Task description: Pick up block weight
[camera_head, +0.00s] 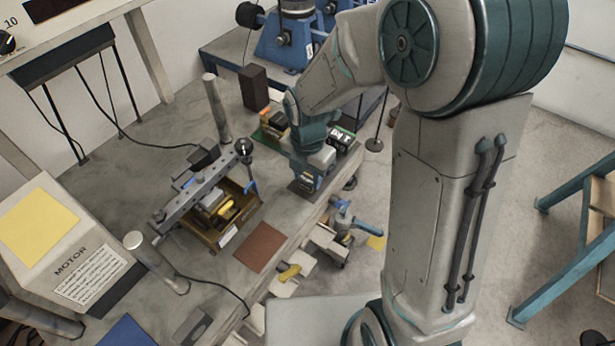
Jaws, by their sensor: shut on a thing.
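My gripper (312,168) is at the right edge of the workbench (180,130), pointing down, beside a green tray (262,138). It is shut on a block weight that is mostly hidden by the gripper and wrist; I cannot tell whether the weight touches the surface below. Small orange and dark blocks (275,121) sit on the tray left of my wrist. Black blocks with white markings (342,138) show just right of it.
A lever frame (205,190) with a yellow-brown base stands left of my gripper. A brown pad (260,247) lies in front of it. A dark upright block (254,87) and a grey post (216,107) stand behind. A motor box (60,245) is at the left.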

